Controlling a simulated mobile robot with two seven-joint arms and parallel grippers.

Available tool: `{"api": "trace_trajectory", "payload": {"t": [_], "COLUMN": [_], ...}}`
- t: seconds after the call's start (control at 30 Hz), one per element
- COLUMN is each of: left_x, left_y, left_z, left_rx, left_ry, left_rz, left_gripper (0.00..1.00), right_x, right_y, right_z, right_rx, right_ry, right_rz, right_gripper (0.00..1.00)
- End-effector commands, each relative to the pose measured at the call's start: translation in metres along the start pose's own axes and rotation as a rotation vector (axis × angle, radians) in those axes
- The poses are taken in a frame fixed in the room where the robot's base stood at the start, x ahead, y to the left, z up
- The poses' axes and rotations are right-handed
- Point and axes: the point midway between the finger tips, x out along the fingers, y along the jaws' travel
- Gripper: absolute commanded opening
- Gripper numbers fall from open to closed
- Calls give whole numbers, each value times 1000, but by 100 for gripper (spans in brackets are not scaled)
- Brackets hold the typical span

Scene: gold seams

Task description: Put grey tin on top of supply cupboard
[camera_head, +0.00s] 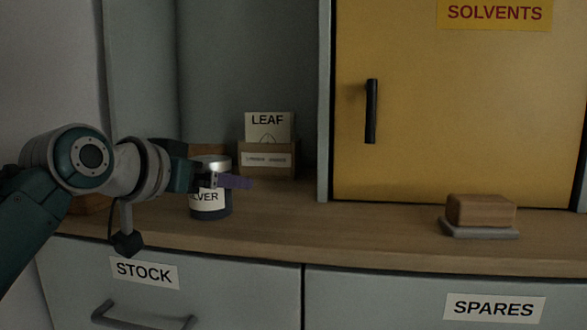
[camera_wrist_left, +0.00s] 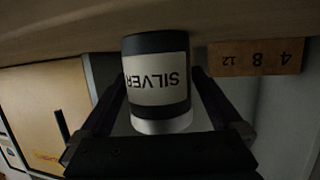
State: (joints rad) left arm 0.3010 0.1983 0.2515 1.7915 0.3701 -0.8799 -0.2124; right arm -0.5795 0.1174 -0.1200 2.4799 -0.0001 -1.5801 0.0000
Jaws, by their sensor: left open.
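A dark grey tin (camera_head: 211,208) with a shiny metal lid and a white label reading SILVER stands upright on the wooden counter. My left gripper (camera_head: 232,181) is at the tin, with a purplish finger across its front side. In the left wrist view, which is upside down, the tin (camera_wrist_left: 157,80) sits between the two open fingers. I cannot tell whether the fingers touch it. No cupboard labelled supply shows; a yellow cupboard (camera_head: 440,110) marked SOLVENTS with a black handle stands shut at the right, its top out of view. My right gripper is not in view.
A cardboard box (camera_head: 267,161) with a LEAF card stands right behind the tin. A wooden block (camera_wrist_left: 256,58) marked 4 8 12 is beside the tin. A brown block (camera_head: 481,210) lies on a grey base at right. The counter (camera_head: 340,236) between is clear. STOCK and SPARES drawers are below.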

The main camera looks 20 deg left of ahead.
Motion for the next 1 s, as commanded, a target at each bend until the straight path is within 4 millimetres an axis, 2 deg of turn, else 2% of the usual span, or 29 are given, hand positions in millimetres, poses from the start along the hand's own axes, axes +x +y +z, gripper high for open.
{"api": "trace_trajectory", "payload": {"t": [0.2, 0.4, 0.57, 0.63, 0.67, 0.73, 0.83, 0.9, 1.0], "left_x": [-46, -83, -98, -102, -104, -111, -134, -160, -206], "left_y": [0, 0, 1, 6, 11, 27, 55, 74, 97], "left_z": [-2, -1, 0, 11, 22, 54, 116, 160, 211], "left_rx": [4, 4, 2, 10, 16, 38, 79, 107, 143], "left_ry": [-2, -2, -5, -39, -71, -175, -380, -539, -747], "left_rz": [0, 0, 1, 9, 15, 35, 70, 91, 114], "left_gripper": [100, 100, 100, 100, 100, 100, 100, 100, 100], "right_x": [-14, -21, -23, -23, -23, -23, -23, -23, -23], "right_y": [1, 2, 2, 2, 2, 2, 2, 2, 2], "right_z": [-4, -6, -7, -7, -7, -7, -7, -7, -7], "right_rx": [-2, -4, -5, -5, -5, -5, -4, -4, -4], "right_ry": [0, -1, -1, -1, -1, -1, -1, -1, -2], "right_rz": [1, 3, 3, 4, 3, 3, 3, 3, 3], "right_gripper": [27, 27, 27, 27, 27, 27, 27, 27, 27]}}
